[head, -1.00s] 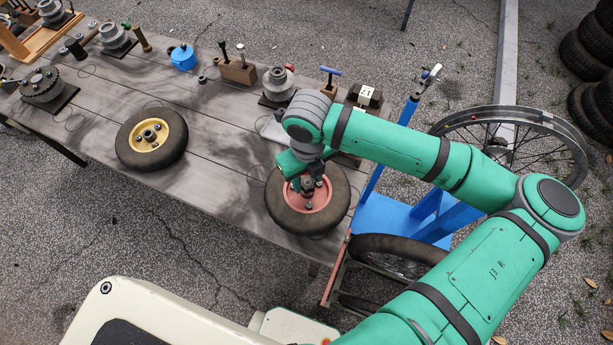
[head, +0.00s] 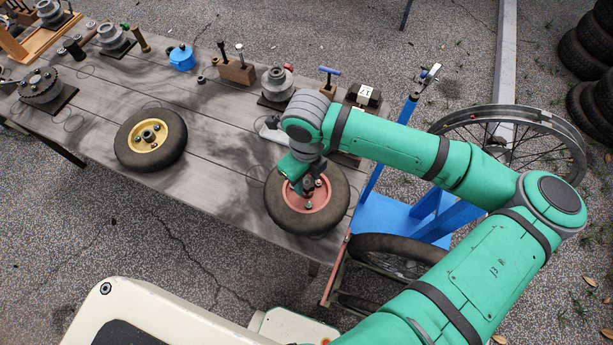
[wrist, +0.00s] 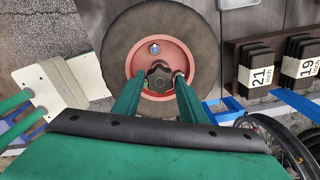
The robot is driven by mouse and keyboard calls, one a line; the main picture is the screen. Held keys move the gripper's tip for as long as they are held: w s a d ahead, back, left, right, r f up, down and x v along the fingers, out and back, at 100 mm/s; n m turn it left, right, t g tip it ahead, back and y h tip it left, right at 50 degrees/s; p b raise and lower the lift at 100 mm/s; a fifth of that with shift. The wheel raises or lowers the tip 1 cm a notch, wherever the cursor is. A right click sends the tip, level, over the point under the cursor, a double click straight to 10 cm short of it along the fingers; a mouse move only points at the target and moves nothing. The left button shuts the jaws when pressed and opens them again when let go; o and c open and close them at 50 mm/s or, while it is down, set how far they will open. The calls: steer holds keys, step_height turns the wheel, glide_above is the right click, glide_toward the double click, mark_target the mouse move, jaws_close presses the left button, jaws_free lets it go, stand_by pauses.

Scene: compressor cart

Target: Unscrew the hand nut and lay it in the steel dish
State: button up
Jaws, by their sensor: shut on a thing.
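The dark, lobed hand nut (wrist: 159,77) is at the centre of the red wheel hub (wrist: 172,52) in the wrist view. My gripper (wrist: 160,76) is shut on it, with one finger on each side. In the head view my gripper (head: 308,187) points down over the red-hubbed wheel (head: 283,212) at the table's near right end. The nut still appears at the hub; I cannot tell how far it is turned. A pale grey metallic thing (head: 270,131), partly behind my arm, may be the steel dish; I cannot tell.
A yellow-hubbed wheel (head: 150,144) lies to the left on the plank table (head: 215,135). Pulleys, a blue pot (head: 182,58) and a wooden block with tools (head: 236,70) stand along the back. A blue stand (head: 390,215) and spoked wheel (head: 520,150) are at right.

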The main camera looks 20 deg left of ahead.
mark_target(307, 182)
steer(key=shift+s+n, duration=0.1)
steer(key=shift+n, duration=1)
steer(key=o, duration=1.6)
steer(key=shift+o, duration=0.2)
steer(key=shift+r, duration=3.45)
steer(key=shift+d, duration=0.1)
steer(key=shift+r, duration=0.2)
